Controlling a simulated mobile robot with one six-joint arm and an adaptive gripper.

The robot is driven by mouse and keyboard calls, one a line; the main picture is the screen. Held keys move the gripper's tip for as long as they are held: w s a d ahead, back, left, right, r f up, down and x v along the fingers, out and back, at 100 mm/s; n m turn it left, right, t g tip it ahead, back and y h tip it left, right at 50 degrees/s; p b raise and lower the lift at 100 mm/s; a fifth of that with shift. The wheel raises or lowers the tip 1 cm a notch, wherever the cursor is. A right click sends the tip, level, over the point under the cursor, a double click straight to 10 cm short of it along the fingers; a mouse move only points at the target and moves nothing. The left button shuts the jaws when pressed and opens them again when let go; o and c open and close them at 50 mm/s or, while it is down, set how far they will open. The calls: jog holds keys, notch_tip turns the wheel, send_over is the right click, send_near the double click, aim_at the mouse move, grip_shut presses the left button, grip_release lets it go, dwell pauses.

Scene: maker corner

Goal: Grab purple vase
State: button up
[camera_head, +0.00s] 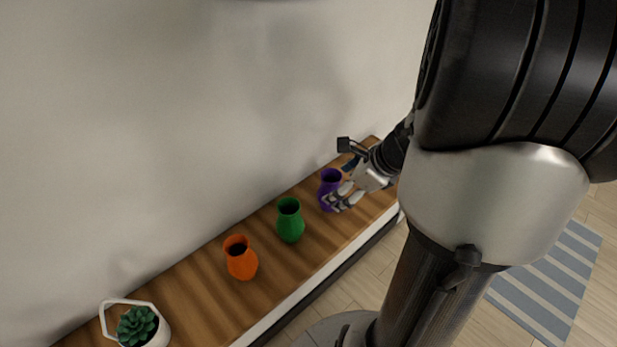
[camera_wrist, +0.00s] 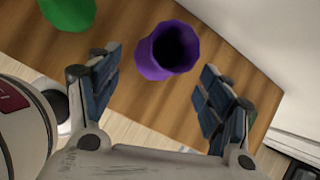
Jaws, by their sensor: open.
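The purple vase (camera_head: 329,182) stands upright on the wooden shelf top (camera_head: 195,297), against the far part of the row. In the wrist view the purple vase (camera_wrist: 165,55) shows its dark open mouth and lies just beyond the fingertips, roughly centred between them. My gripper (camera_head: 343,199) is beside the vase in the head view and hides part of its lower body. In the wrist view my gripper (camera_wrist: 160,78) has its two blue-padded fingers spread wide, with nothing between the pads. Whether a finger touches the vase cannot be told.
A green vase (camera_head: 290,221) stands to the left of the purple one, and an orange vase (camera_head: 240,258) further left. A potted succulent (camera_head: 137,325) is at the near left end. The wall runs behind the shelf. A striped rug (camera_head: 545,285) lies on the floor.

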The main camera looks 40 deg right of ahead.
jog(key=shift+b+x, duration=0.3)
jog(key=shift+x, duration=0.8)
jog(key=b+x, duration=0.2)
jog(key=x, duration=0.2)
jog(key=shift+s+a+f+b, duration=0.15)
jog(key=shift+f+b, duration=0.1)
jog(key=shift+b, duration=0.05)
jog(key=shift+w+f, duration=0.25)
jog(key=shift+w, duration=0.05)
jog(key=c, duration=1.1)
